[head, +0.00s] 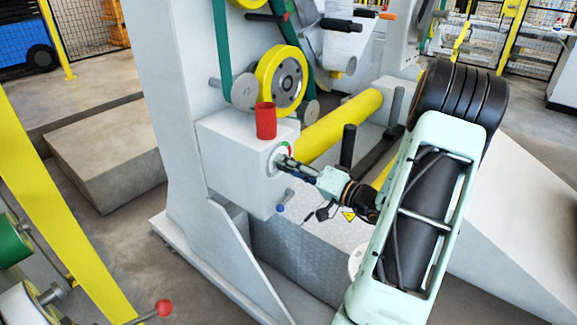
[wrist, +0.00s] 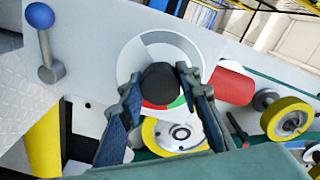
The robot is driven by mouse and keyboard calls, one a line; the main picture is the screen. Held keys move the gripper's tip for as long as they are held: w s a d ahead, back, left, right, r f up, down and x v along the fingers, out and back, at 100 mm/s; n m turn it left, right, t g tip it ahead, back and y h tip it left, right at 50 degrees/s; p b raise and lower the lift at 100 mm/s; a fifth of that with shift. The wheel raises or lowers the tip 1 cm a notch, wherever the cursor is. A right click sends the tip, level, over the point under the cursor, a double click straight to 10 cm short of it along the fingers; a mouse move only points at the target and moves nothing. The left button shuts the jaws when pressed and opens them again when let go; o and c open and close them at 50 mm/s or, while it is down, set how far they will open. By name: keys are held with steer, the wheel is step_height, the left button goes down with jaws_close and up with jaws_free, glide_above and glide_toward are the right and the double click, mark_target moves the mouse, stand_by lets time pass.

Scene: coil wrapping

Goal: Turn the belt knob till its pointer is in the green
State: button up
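The belt knob (wrist: 160,84) is a round black knob in the middle of a pale dial (wrist: 131,60) on a white machine box (head: 228,150). The dial has a grey arc, and a green band (wrist: 178,102) and a red band show beside the knob's lower edge in the wrist view. The knob's pointer cannot be made out. My gripper (wrist: 160,82) has one finger on each side of the knob, with both fingertips against its rim as far as I can see. In the head view my gripper (head: 284,163) reaches the dial and hides the knob.
A red cylinder (head: 266,121) stands on the box. A yellow roller (head: 340,124) lies right of it, and a yellow-rimmed wheel (head: 268,76) with a green belt (head: 222,45) is above. A blue-ended lever (wrist: 42,40) sticks out near the dial.

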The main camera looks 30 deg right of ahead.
steer(key=c, duration=0.4)
steer(key=shift+o, duration=0.2)
